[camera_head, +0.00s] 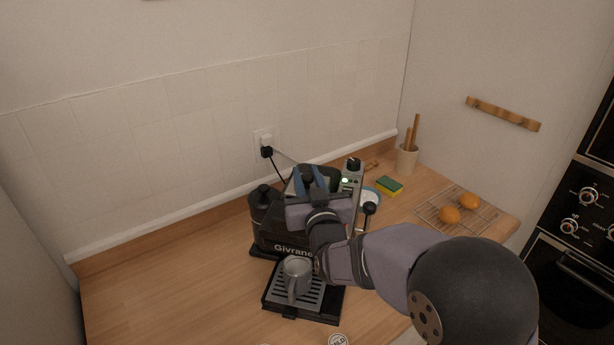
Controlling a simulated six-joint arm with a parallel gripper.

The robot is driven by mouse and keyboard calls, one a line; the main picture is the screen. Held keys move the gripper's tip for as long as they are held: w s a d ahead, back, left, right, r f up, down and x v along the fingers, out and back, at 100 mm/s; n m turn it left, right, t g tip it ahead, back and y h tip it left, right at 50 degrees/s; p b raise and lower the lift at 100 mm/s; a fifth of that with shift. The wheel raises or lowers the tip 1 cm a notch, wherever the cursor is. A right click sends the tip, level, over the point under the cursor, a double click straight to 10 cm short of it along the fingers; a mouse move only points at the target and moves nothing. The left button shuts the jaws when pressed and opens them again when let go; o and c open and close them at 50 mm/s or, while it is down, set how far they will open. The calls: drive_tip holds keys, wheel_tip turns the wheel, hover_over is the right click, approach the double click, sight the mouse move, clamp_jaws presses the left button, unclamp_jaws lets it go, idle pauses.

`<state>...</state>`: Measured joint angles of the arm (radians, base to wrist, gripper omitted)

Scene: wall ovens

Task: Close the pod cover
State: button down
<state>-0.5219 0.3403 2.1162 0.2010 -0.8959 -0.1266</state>
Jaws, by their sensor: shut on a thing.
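The coffee machine (270,227) is black, with "Givrane" partly readable on its front, and stands on the wooden counter against the tiled wall. My gripper (308,178) reaches over its top from the front. Its two blue fingers are shut on a dark part at the machine's top, which looks like the pod cover (308,184). My gripper and wrist hide much of the cover, so I cannot tell how far open it stands.
The counter (170,285) is clear on the left. A round pod (338,340) lies at the front.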

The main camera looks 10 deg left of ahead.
drive_tip(key=s, duration=0.2)
drive_tip(key=s+b, duration=0.1)
drive_tip(key=s, duration=0.2)
drive_tip(key=s+b, duration=0.1)
drive_tip(key=s, duration=0.1)
drive_tip(key=shift+s+a, duration=0.3)
drive_tip(key=shift+s, duration=0.1)
drive_tip(key=shift+f, duration=0.1)
drive_tip(key=c, duration=1.6)
unclamp_jaws()
drive_tip(key=shift+c, duration=0.2)
drive_tip(key=shift+o, duration=0.9)
drive_tip(key=shift+s, duration=0.2)
drive_tip(key=shift+w, duration=0.1)
drive_tip(key=b+v, duration=0.2)
drive_tip(key=v, duration=0.5)
drive_tip(key=shift+b, duration=0.3)
